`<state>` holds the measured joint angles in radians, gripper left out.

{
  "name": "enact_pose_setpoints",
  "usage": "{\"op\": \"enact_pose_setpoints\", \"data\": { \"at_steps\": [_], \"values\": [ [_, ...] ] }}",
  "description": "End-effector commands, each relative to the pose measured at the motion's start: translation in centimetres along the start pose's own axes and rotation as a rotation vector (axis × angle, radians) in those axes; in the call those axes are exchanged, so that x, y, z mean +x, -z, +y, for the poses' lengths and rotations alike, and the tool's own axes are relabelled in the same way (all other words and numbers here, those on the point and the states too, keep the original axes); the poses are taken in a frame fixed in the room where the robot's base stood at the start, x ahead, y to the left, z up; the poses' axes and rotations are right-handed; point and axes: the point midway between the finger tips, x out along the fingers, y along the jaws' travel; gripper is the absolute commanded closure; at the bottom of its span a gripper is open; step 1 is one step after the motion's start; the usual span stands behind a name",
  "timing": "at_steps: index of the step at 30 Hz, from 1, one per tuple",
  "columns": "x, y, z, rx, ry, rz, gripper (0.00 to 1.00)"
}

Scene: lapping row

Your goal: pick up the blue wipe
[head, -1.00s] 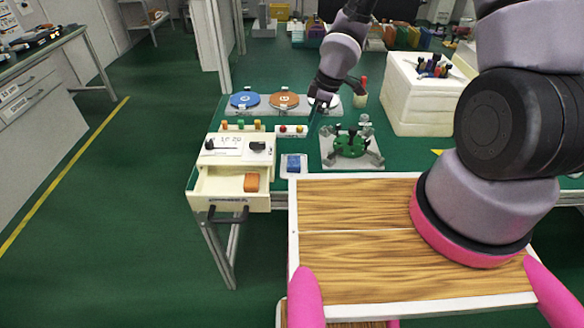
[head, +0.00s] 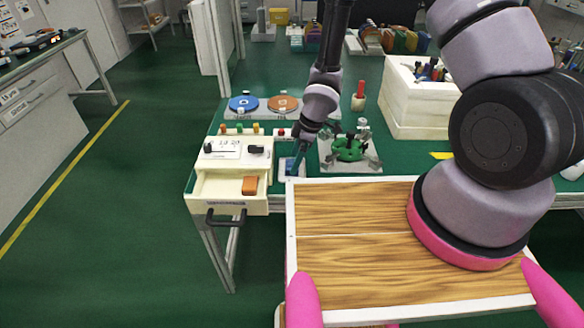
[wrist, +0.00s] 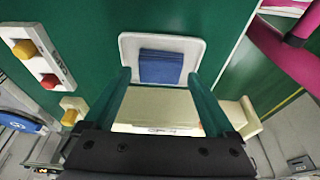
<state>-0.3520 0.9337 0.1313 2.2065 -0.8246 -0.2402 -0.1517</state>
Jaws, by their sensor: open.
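The blue wipe (wrist: 160,66) lies folded on a small white tray (wrist: 193,44). In the wrist view it shows between and just beyond my two teal fingertips. My gripper (wrist: 159,77) is open and empty, pointing down over the tray, with one finger on each side of the wipe in the picture. I cannot tell how much height remains between the fingertips and the wipe.
An open drawer (head: 217,187) holding an orange block (head: 250,185) is left of the tray. A fixture with green parts (head: 350,149) stands close on the right. Knobs (wrist: 50,82) lie left in the wrist view. A white bin (head: 420,105) stands farther right.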

Motion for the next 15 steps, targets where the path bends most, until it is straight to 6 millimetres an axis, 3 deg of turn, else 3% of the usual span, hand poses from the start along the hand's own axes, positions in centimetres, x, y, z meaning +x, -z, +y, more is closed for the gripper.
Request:
{"op": "enact_pose_setpoints", "data": {
  "at_steps": [4,12,15],
  "values": [
    [1.7,0.0,-0.1,-0.001,0.001,-0.001,0.1],
    [1.9,0.1,0.0,0.0,-0.001,0.001,0.1],
    [1.9,0.1,0.0,0.0,0.0,0.0,0.48]
  ]
}}
